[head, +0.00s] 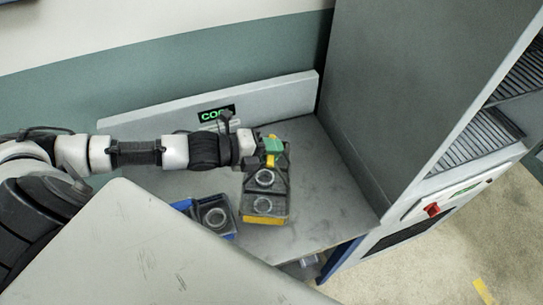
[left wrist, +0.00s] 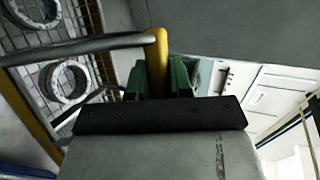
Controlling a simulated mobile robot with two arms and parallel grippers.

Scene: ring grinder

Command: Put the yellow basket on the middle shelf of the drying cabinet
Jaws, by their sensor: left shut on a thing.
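My left gripper (head: 271,150) is shut on the handle of the yellow basket (head: 264,219), over the grey bench. The basket holds rings, and whether its bottom touches the bench is hard to tell. In the left wrist view the yellow handle grip (left wrist: 158,62) sits between the green fingers, with the wire basket and rings at the left. The drying cabinet (head: 420,90) stands at the right. Slatted shelves (head: 478,138) show through its open side; which one is the middle is unclear. My right gripper is out of view.
A blue basket (head: 228,232) with a ring stands close at the left of the yellow one. The bench (head: 325,190) is bare towards the cabinet's side wall. A green lit sign (head: 216,113) is on the back panel. A red knob (head: 432,210) is on the cabinet front.

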